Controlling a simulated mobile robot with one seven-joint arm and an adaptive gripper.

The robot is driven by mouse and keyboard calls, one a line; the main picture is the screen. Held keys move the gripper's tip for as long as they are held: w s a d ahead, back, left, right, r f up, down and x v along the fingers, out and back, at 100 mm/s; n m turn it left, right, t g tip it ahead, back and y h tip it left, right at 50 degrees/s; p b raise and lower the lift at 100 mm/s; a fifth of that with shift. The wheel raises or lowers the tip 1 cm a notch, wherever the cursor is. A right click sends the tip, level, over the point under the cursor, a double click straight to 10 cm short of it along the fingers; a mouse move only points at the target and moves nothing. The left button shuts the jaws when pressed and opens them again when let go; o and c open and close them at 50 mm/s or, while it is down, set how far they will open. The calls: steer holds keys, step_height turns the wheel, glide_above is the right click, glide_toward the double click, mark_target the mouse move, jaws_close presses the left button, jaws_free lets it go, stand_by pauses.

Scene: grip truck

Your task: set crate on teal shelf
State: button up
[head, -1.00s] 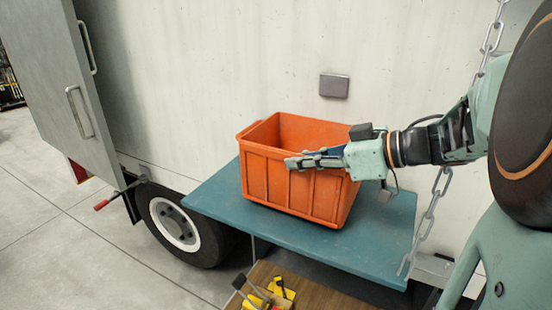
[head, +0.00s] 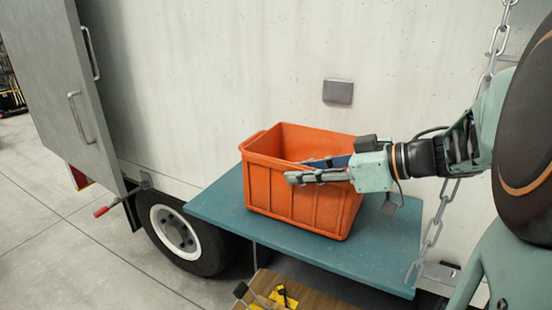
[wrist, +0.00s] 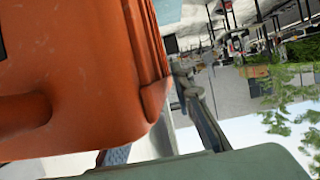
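The orange crate (head: 290,197) stands upright over the left and middle part of the teal shelf (head: 375,252) and appears to rest on it. In the wrist view the crate (wrist: 75,70) fills the left side. One grey finger (wrist: 205,115) shows right of it, apart from the wall, and a blue-padded part shows at the bottom. Contact at the inner finger is hidden.
The pale truck wall (head: 230,80) rises behind the shelf. A chain (head: 433,225) hangs at the shelf's right end. A wheel (head: 172,232) is below left. A wooden surface (head: 325,298) with yellow items lies in front. The shelf's right part is bare.

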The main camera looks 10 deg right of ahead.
steer(key=v, duration=1.2)
steer(key=shift+r, duration=0.2)
